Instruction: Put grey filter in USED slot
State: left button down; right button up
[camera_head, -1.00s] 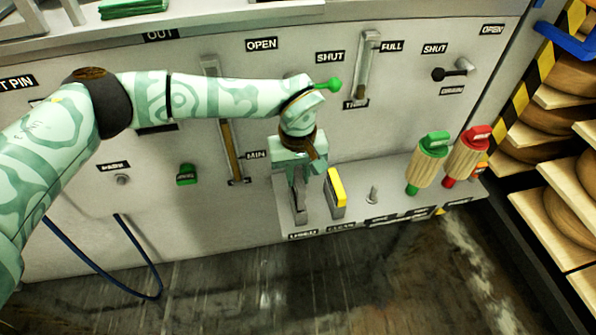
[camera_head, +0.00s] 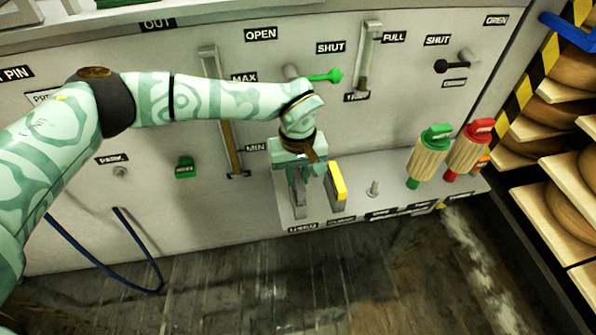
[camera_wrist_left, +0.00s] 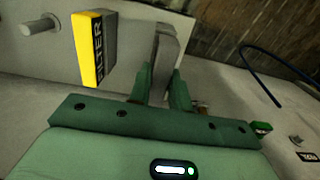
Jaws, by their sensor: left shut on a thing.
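My left gripper (camera_head: 298,178) points down over the ledge and is shut on the grey filter (camera_head: 299,202), a thin upright slab. The grey filter stands at the USED label (camera_head: 302,228); its lower end is at the ledge, but I cannot tell how deep it sits in the slot. In the left wrist view the fingers (camera_wrist_left: 160,88) are on both sides of the grey filter (camera_wrist_left: 166,48). The slot opening is hidden. My right gripper is not in view.
A yellow-topped filter (camera_head: 338,188) stands just right of the grey one, also in the wrist view (camera_wrist_left: 96,48). A bare peg (camera_head: 374,188), a green-ended roller (camera_head: 428,158) and a red-ended one (camera_head: 468,150) are further right. A green-knobbed lever (camera_head: 328,76) is behind my wrist.

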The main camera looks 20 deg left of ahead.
pick_arm(q)
jog(key=shift+f+b, duration=0.4)
jog(key=shift+f, duration=1.1)
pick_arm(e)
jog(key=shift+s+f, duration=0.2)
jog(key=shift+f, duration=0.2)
pick_arm(q)
jog(key=c, duration=1.2)
grip_release()
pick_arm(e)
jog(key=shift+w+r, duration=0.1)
